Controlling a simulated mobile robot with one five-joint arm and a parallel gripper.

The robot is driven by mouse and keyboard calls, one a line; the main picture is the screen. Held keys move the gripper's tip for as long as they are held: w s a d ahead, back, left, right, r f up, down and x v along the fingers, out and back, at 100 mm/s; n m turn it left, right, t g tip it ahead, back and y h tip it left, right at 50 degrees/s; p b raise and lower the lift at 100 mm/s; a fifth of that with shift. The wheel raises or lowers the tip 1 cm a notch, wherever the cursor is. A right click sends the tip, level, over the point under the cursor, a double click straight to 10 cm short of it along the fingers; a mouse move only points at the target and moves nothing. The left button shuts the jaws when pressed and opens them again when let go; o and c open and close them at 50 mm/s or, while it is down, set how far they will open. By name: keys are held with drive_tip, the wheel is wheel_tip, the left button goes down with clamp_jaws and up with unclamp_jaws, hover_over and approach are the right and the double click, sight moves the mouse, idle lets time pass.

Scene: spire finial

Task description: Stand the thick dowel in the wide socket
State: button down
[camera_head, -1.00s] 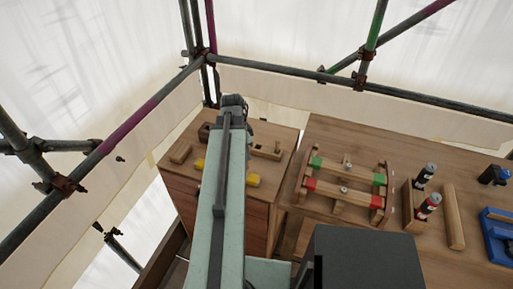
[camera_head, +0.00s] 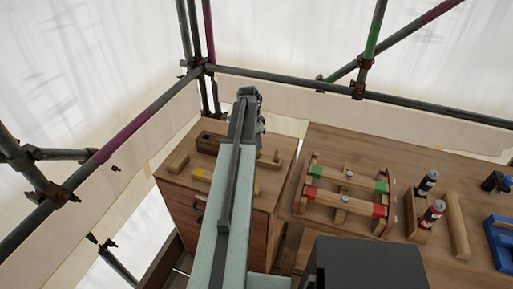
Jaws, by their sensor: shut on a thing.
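My gripper (camera_head: 248,98) is at the far end of my arm, above the back of the left wooden cabinet. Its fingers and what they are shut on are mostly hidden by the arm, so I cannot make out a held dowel. A wooden block with a dark opening (camera_head: 210,142) lies on the cabinet top, left of the gripper. I cannot tell whether it is the wide socket. A short wooden block (camera_head: 178,162) and a yellow-marked wooden piece (camera_head: 203,174) lie nearer the front. Another wooden piece (camera_head: 270,160) shows to the right of my arm.
The right worktop (camera_head: 325,145) holds a wooden frame with red and green marks (camera_head: 342,205), bottles (camera_head: 427,182), a long wooden bar (camera_head: 457,225) and a blue tray (camera_head: 497,232). Scaffold tubes (camera_head: 300,78) run behind, with pale sheeting. A gap separates the two surfaces.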

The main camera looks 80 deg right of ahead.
wheel_tip(320, 180, down, 3)
drive_tip(key=shift+r+b, duration=0.2)
drive_tip(key=shift+b, duration=0.35)
drive_tip(key=shift+r, duration=0.2)
drive_tip(key=shift+f, duration=0.1)
drive_tip(key=c, duration=1.3)
unclamp_jaws()
drive_tip(key=r+p, duration=0.4)
drive_tip(key=w+r+p, duration=0.1)
drive_tip(key=r+p, duration=0.3)
drive_tip(key=a+r+p, duration=0.1)
drive_tip(key=r+p, duration=0.3)
drive_tip(key=shift+w+r, duration=0.1)
drive_tip(key=shift+w, duration=0.2)
drive_tip(key=shift+a, duration=0.1)
